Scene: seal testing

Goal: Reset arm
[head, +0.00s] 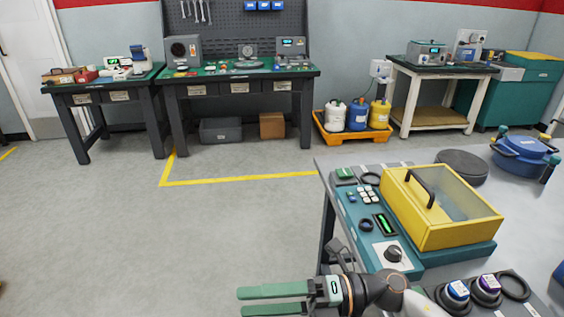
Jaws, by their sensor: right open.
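My right gripper (278,299) is at the bottom centre of the head view, with its green fingers pointing left. The fingers are apart with nothing between them. It is over the floor, to the left of the near bench, and my right arm (385,288) crosses the bench's front left corner. The seal tester (380,225) stands on the bench, with a teal control panel, knob and display. Its yellow box (438,238) has a clear lid and a dark handle, and the lid looks shut. My left gripper is not in view.
Two small jars, one with a blue label (457,292) and one purple (488,287), stand beside a black ring (515,285) on the near bench. A blue pot (522,158) is at the right. Workbenches (245,78) line the back wall. The grey floor (110,235) at left is clear.

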